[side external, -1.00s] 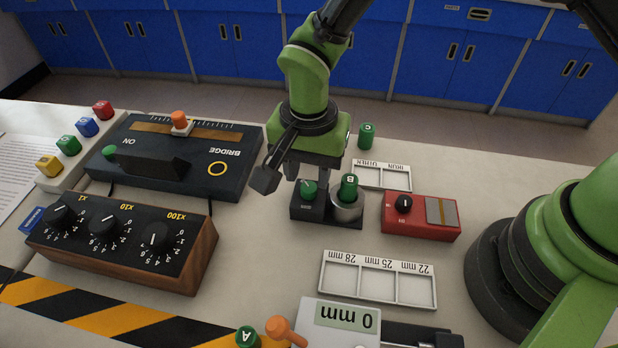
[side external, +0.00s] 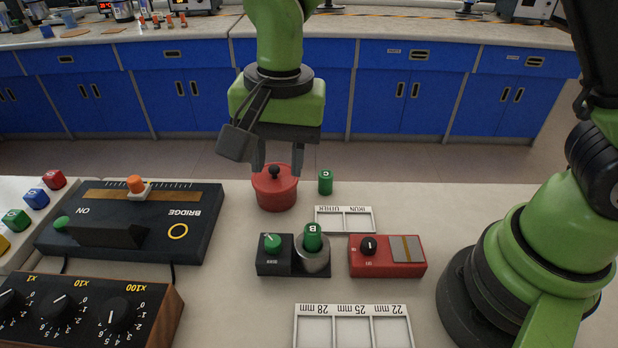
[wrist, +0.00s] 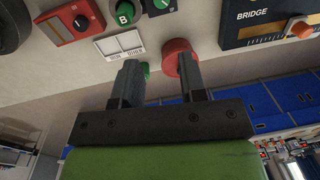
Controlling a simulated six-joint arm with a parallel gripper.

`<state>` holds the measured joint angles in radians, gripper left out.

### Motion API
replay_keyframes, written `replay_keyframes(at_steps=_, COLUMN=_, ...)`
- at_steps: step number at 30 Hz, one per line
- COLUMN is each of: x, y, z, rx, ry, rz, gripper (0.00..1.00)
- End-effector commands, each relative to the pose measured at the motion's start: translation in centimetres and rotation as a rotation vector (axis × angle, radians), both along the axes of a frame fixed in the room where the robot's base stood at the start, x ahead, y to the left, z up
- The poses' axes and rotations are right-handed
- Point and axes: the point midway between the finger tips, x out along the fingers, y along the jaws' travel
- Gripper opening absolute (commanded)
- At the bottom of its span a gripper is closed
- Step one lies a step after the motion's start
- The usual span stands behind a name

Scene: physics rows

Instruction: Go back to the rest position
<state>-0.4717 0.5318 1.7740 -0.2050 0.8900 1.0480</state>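My gripper (side external: 278,163) is raised near the table's far edge, in front of the blue cabinets. In the wrist view its two fingers (wrist: 160,75) stand well apart, with nothing held between them. In the side view the fingertips overlap the top of a red round pot with a black knob (side external: 275,190); I cannot tell the exact height above it. A green cylinder marked B (side external: 312,238) stands in the metal cup of a small dark device (side external: 273,262). A green cylinder marked C (side external: 325,182) stands alone on the table.
A red meter box (side external: 387,256) and a white two-compartment tray (side external: 345,219) stand close by. A white tray marked in mm (side external: 353,330) is nearer. The black BRIDGE box (side external: 140,225) and a dial box (side external: 90,315) stand left. The air above the table looks clear.

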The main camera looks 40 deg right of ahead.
Motion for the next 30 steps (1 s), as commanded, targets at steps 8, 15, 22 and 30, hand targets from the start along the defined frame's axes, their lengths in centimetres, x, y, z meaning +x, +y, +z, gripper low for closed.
replay_keyframes(at_steps=8, x=-4.1, y=-6.7, z=9.5, rx=0.080, ry=-0.225, rz=0.158, gripper=0.38)
replay_keyframes(at_steps=15, x=-10.2, y=-10.9, z=13.2, rx=0.052, ry=-0.444, rz=0.309, gripper=0.38)
replay_keyframes(at_steps=22, x=-14.1, y=-12.4, z=13.6, rx=-0.016, ry=-0.585, rz=0.412, gripper=0.38)
replay_keyframes(at_steps=30, x=-15.0, y=-12.6, z=13.4, rx=-0.039, ry=-0.615, rz=0.443, gripper=0.38)
